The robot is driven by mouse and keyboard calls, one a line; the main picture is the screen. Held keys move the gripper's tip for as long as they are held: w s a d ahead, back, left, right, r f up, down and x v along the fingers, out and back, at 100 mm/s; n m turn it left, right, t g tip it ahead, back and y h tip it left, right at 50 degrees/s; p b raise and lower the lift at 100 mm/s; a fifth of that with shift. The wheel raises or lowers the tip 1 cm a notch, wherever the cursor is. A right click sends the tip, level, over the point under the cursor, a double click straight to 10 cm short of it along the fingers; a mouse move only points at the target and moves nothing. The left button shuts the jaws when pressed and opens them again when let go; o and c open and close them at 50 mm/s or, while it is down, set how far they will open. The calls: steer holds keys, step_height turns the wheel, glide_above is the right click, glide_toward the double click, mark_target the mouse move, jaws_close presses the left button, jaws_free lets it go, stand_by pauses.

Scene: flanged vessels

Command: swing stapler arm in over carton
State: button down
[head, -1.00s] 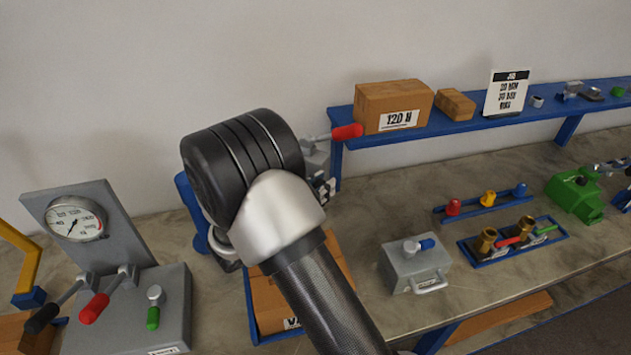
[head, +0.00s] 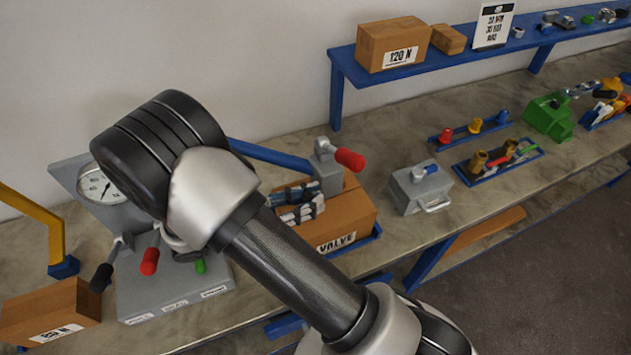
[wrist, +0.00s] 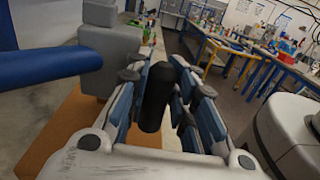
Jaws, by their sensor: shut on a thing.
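The stapler arm is a blue bar (head: 268,153) with a grey head (head: 327,173) and a red-tipped lever (head: 349,159). Its head appears over the back part of the brown carton (head: 352,213) labelled VALVE. My gripper (head: 299,203) is beside the head, above the carton. In the wrist view, my gripper (wrist: 166,72) is shut on an upright black grip (wrist: 154,101). The blue bar (wrist: 50,68) and grey head (wrist: 105,55) are close on the left there, with the carton (wrist: 75,130) beneath. My arm hides the bar's pivot end.
A gauge stand (head: 175,293) with levers and a carton labelled 80 N (head: 50,312) are at left. A grey box (head: 420,188) stands right of the VALVE carton. A blue shelf (head: 440,63) with a 120 N carton (head: 393,43) runs behind.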

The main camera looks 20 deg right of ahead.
steer(key=shift+s+a, duration=0.25)
steer(key=shift+a, duration=0.4)
steer(key=c, duration=1.9)
jaws_free()
steer(key=o, duration=0.3)
steer(key=shift+s+a, duration=0.1)
steer(key=shift+a, duration=0.4)
steer(key=shift+o, duration=1)
steer(key=shift+d, duration=0.3)
steer(key=shift+a, duration=0.1)
